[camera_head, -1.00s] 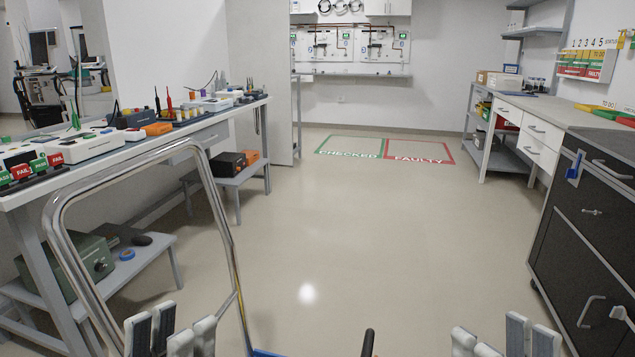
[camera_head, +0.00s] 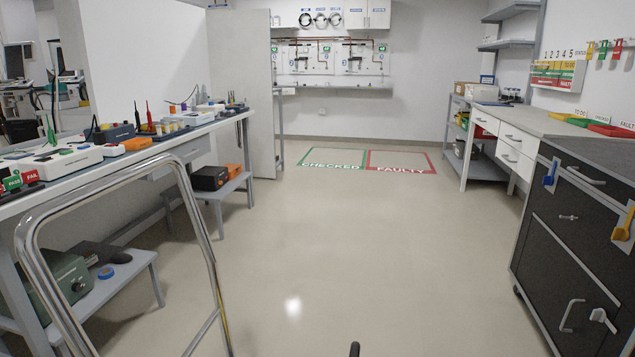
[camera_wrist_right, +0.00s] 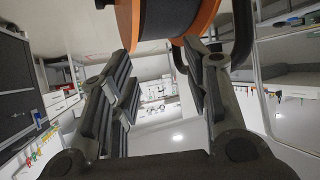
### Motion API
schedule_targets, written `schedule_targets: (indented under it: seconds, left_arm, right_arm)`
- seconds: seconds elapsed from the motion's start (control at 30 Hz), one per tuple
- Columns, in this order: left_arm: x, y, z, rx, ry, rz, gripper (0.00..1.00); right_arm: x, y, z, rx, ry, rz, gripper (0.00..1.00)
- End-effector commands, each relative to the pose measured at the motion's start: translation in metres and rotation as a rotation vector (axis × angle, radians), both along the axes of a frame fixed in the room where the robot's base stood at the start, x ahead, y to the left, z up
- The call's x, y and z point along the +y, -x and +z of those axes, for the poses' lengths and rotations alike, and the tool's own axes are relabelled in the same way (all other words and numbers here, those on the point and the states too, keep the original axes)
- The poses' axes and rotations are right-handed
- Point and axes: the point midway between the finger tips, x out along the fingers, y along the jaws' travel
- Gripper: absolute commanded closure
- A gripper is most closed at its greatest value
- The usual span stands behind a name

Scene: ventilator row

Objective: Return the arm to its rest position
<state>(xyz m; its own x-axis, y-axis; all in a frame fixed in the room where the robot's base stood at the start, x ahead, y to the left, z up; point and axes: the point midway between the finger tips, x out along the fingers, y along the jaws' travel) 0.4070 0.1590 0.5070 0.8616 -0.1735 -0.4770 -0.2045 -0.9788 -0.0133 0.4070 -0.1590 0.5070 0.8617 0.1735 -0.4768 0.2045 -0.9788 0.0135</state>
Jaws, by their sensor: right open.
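My right gripper (camera_wrist_right: 158,100) shows in the right wrist view with its two padded fingers spread apart. Nothing is between them; the room shows through the gap. A dark and orange rounded part hangs at the top of that view, just beyond the fingers; I cannot tell what it is.
A workbench (camera_head: 60,185) with test devices runs along the left. A black drawer cabinet (camera_head: 575,240) and a white-drawer counter (camera_head: 518,143) line the right. The floor between is clear, up to the green CHECKED zone (camera_head: 335,160) and red FAULTY zone (camera_head: 400,162).

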Motion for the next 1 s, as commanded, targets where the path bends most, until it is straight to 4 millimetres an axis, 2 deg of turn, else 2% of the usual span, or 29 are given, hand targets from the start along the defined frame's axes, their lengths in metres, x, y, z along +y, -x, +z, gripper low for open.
schedule_targets:
  seconds: [0.1, 0.2, 0.4, 0.53, 0.57, 0.67, 1.0]
  left_arm:
    - [0.012, 0.027, -0.037, 0.194, -0.045, 0.015, 0.68]
    - [0.022, 0.054, -0.063, 0.352, -0.079, 0.026, 0.68]
    - [0.039, 0.107, -0.096, 0.613, -0.134, 0.046, 0.68]
    - [0.048, 0.141, -0.108, 0.766, -0.164, 0.058, 0.68]
    - [0.047, 0.136, -0.104, 0.761, -0.163, 0.056, 0.68]
    - [0.046, 0.129, -0.110, 0.769, -0.164, 0.053, 0.68]
    - [0.043, 0.123, -0.143, 0.811, -0.169, 0.044, 0.68]
  right_arm:
    - [-0.012, 0.027, -0.037, 0.195, 0.045, -0.015, 0.56]
    - [-0.021, 0.054, -0.063, 0.352, 0.079, -0.026, 0.56]
    - [-0.039, 0.107, -0.096, 0.614, 0.134, -0.046, 0.56]
    - [-0.048, 0.141, -0.109, 0.766, 0.164, -0.057, 0.56]
    - [-0.047, 0.136, -0.104, 0.762, 0.164, -0.056, 0.56]
    - [-0.046, 0.129, -0.110, 0.769, 0.164, -0.053, 0.56]
    - [-0.043, 0.123, -0.143, 0.810, 0.169, -0.044, 0.56]
